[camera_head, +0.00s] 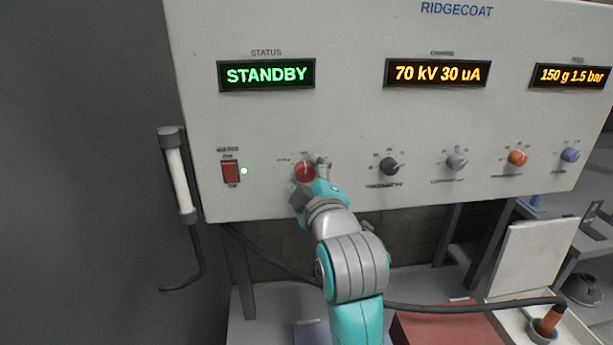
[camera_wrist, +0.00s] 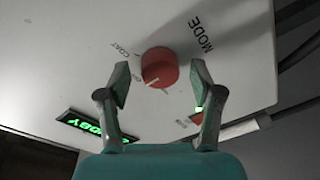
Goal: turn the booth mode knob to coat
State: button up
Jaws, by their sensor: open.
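The booth mode knob (camera_head: 304,173) is red and sits on the white panel, left of the other knobs. My gripper (camera_wrist: 161,74) is open, a finger on each side of the knob with a gap visible. In the head view my gripper (camera_head: 315,176) partly covers the knob.
The status display (camera_head: 266,74) reads STANDBY in green. A red switch (camera_head: 230,172) with a lit green lamp (camera_head: 244,171) is to the left. A dark grey knob (camera_head: 389,166) is to the right, with several more beyond. A white-handled hook (camera_head: 178,180) hangs at the panel's left edge.

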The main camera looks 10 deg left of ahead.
jog(key=c, duration=1.1)
jog(key=shift+c, duration=0.2)
jog(key=shift+m, duration=0.4)
jog(key=m, duration=0.5)
jog(key=shift+m+t, duration=0.3)
jog(key=shift+t, duration=0.1)
jog(key=m, duration=0.6)
jog(key=shift+t+h, duration=0.3)
jog(key=shift+d, duration=0.1)
jog(key=o, duration=1.1)
